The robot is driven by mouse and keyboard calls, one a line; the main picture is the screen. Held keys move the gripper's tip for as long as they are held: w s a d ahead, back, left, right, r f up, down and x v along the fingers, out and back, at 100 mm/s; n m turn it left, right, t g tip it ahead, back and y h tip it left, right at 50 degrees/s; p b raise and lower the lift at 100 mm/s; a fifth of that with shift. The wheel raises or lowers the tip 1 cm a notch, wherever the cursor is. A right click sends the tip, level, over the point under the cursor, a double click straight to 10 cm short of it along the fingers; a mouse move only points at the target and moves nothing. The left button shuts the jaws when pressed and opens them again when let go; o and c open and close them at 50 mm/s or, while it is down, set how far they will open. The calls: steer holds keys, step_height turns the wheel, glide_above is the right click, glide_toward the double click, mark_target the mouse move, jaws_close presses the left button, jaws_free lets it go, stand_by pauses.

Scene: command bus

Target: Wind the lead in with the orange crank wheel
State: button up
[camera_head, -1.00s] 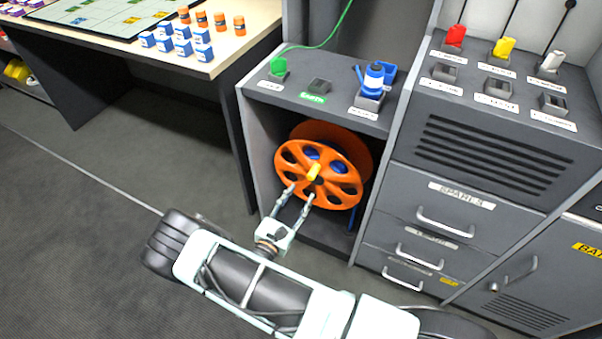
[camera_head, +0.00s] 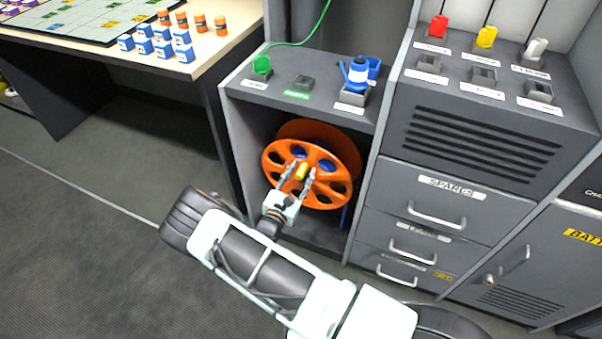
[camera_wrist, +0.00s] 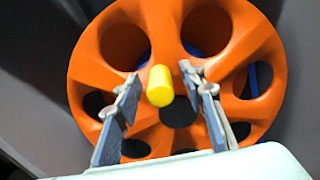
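The orange crank wheel (camera_head: 328,192) stands upright in the open cabinet bay, with round holes through its face. It fills most of the wrist view (camera_wrist: 152,30). Its yellow handle (camera_wrist: 160,86) sticks out toward me, and it also shows in the head view (camera_head: 302,171). My gripper (camera_wrist: 160,100) is open, with one finger on each side of the handle and a gap to both. In the head view my gripper (camera_head: 294,180) is at the front of the wheel. Some blue lead (camera_head: 345,217) shows behind the wheel; most of it is hidden.
The cabinet top (camera_head: 325,92) carries a green plug (camera_head: 262,66) with a green cable and a blue plug (camera_head: 356,74). Drawers (camera_head: 425,220) with handles stand right of the bay. A table (camera_head: 205,66) with small boxes is at the left. The floor (camera_head: 80,270) there is clear.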

jaws_close()
